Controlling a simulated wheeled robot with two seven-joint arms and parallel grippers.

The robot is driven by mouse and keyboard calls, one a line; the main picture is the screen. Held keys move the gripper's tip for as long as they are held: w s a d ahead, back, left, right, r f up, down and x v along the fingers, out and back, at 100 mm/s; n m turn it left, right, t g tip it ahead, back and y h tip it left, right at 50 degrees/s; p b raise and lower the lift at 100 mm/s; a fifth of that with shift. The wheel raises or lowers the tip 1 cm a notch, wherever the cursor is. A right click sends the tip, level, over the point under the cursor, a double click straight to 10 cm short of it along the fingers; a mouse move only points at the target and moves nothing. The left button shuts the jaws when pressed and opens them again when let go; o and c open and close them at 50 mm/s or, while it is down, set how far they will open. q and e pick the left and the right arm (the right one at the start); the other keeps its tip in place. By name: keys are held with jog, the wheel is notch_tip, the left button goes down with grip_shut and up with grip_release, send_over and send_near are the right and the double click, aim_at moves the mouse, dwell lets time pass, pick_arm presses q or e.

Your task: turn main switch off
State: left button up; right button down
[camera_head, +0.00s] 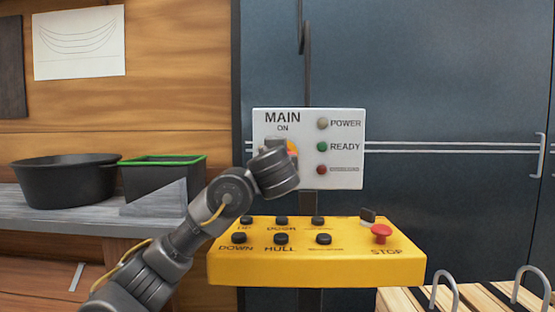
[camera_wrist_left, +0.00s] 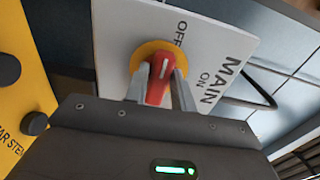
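The red main switch handle (camera_wrist_left: 160,80) sits on a yellow disc (camera_wrist_left: 150,49) on the white MAIN panel (camera_wrist_left: 118,30). In the left wrist view its white mark is at the end toward the OFF label; the ON label is off to the right. My left gripper (camera_wrist_left: 161,86) has one finger on each side of the handle, close against it, and appears shut on it. In the head view my left gripper (camera_head: 276,152) covers most of the switch on the panel (camera_head: 345,178); only a bit of orange-yellow shows. My right gripper is out of view.
A yellow control box (camera_head: 315,268) with black buttons and a red STOP button (camera_head: 381,233) stands just below my gripper. A black tub (camera_head: 66,182) and a green-rimmed box (camera_head: 150,172) sit on the left bench. Wooden slats (camera_head: 462,298) are at lower right.

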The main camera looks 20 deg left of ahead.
pick_arm(q)
jog(key=o, duration=0.3)
jog(key=shift+o, duration=0.2)
jog(key=v, duration=1)
jog(key=shift+s, duration=0.4)
